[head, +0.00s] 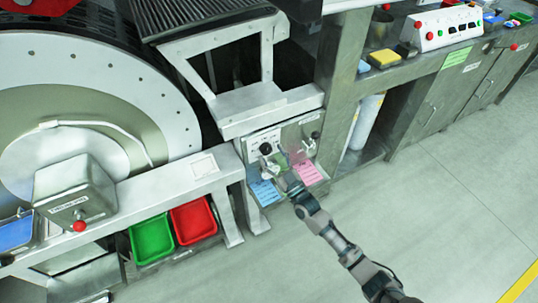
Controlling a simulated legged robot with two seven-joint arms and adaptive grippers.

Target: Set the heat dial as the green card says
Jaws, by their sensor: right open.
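A panel (248,150) low on the grey machine carries a round black dial (265,148) on its left half and a second dark knob (315,135) on its right half. Their labels are too small to read, so I cannot tell which is the heat dial. A green card (456,58) is on the front edge of the bench at the right; its writing is not legible. My right gripper (285,180) is open just below the panel, between the two knobs. It appears apart from both. My left gripper is not in view.
A blue card (265,192) and a pink card (306,173) sit below the panel. A green tray (152,239) and a red tray (194,219) stand left of it. A box with a red button (79,226) is farther left. The floor in front is clear.

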